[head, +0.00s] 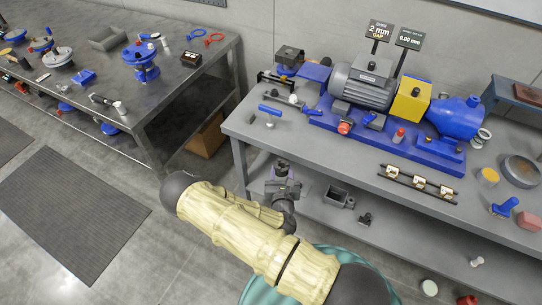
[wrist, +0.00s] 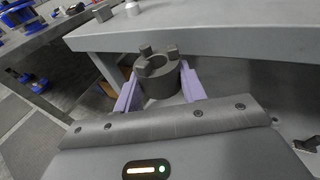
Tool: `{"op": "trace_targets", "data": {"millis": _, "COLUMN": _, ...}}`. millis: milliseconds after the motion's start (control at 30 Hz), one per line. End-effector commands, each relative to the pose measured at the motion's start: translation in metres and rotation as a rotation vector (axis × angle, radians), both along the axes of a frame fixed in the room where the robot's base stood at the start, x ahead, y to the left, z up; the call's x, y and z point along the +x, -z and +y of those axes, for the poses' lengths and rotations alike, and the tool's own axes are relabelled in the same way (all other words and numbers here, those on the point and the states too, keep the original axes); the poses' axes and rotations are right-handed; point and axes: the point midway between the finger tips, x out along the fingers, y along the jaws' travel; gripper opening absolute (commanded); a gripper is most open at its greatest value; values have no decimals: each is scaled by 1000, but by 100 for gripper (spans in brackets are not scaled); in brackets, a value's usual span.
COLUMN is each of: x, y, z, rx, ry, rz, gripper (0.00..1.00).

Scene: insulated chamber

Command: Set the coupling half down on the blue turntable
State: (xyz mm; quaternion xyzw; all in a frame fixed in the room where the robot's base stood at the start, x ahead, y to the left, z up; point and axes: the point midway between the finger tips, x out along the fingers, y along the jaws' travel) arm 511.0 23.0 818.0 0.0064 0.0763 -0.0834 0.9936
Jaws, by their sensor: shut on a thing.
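The coupling half (wrist: 158,80) is a dark grey ring with raised lugs and an open bore. It sits between the two purple fingers of my gripper (wrist: 160,90) in the wrist view. My gripper (head: 282,175) is shut on it, below and in front of the grey bench's left front edge in the head view. There the coupling half (head: 283,164) is small and dark. I cannot pick out a blue turntable for certain. A blue flanged piece (head: 142,68) stands near the front right of the left table, and its type is unclear.
The grey bench (head: 245,126) carries a motor (head: 362,85) on a blue base, a yellow guard (head: 411,100) and loose tools. The dark left table (head: 190,85) holds blue and metal parts. The floor mat area (head: 70,210) is clear.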

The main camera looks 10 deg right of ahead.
Motion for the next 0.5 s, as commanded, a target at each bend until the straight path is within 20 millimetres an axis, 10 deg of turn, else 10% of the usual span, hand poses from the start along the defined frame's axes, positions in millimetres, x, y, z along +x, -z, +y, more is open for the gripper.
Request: {"op": "trace_targets", "data": {"millis": 500, "x": -25, "y": 40, "z": -22, "rx": 1, "ry": -173, "rz": -4, "gripper": 8}}
